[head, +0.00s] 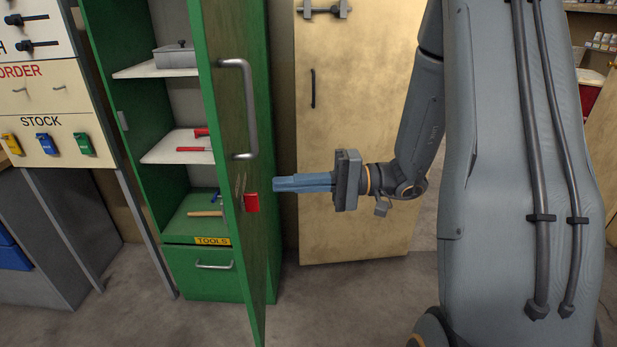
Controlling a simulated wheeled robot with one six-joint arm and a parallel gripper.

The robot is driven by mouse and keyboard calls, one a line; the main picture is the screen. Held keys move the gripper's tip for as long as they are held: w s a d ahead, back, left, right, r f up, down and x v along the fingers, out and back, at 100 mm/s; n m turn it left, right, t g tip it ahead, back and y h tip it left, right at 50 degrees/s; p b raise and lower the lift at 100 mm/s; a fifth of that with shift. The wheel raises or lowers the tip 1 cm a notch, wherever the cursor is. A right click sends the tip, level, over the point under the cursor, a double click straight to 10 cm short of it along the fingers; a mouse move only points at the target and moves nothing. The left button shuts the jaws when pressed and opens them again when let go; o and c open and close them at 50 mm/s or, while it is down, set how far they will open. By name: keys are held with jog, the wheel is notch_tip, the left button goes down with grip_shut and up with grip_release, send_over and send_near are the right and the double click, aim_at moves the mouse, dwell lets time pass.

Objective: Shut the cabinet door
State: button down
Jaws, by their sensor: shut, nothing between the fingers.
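The green cabinet (156,213) stands at the left of the head view with its shelves exposed. Its green door (236,190) stands open, swung out toward me and seen at a steep angle. My gripper (276,184) is shut and empty, pointing left at the door's outer face, just right of the red tag. I cannot tell whether the fingertips touch the door.
Inside the cabinet are a grey tray (175,57), red tools (195,149) and a hammer-like tool (206,213). A drawer (199,270) labelled TOOLS is below. A beige door (348,130) stands behind my gripper. A STOCK board (40,130) is at left. Bare floor lies in front.

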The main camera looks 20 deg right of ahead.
aim_at(241, 186)
jog(key=shift+p+x, duration=1.05)
jog(key=shift+x, duration=2.1)
